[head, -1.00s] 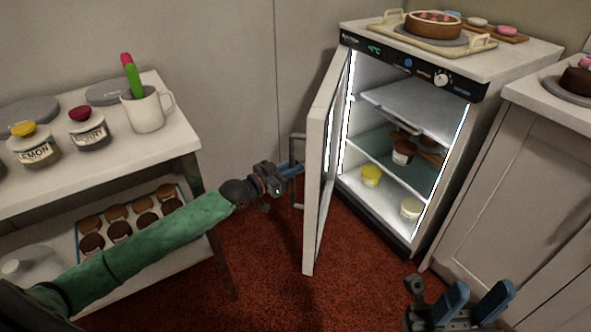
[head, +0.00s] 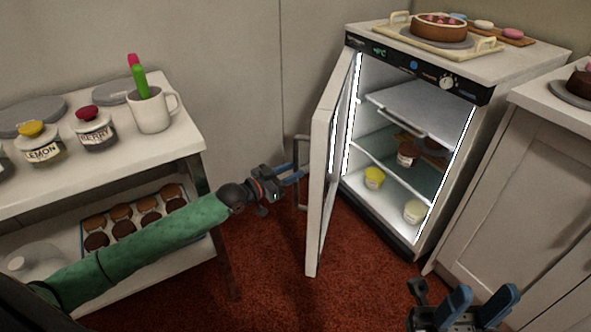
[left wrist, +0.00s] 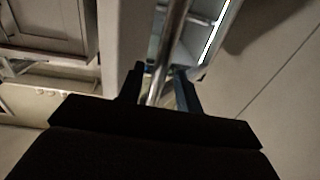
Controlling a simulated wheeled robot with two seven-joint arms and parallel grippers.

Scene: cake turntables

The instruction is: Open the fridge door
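The fridge (head: 410,150) is at the right centre, with its white door (head: 322,170) swung wide open toward the left. A metal bar handle (head: 301,172) is on the door's outer face. My left gripper (head: 297,174) is at this handle. In the left wrist view, the handle bar (left wrist: 160,85) passes between its two fingers (left wrist: 160,88), with gaps showing beside the bar, so the gripper looks open around it. My right gripper (head: 483,307) is open and empty at the bottom right, away from the fridge.
A shelf table (head: 170,155) with jars and a mug (head: 152,110) stands left, above a tray of cupcakes (head: 135,218). Jars sit inside the fridge; a cake (head: 438,27) is on top. A cabinet (head: 515,180) stands right. Red carpet (head: 270,270) is clear below the door.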

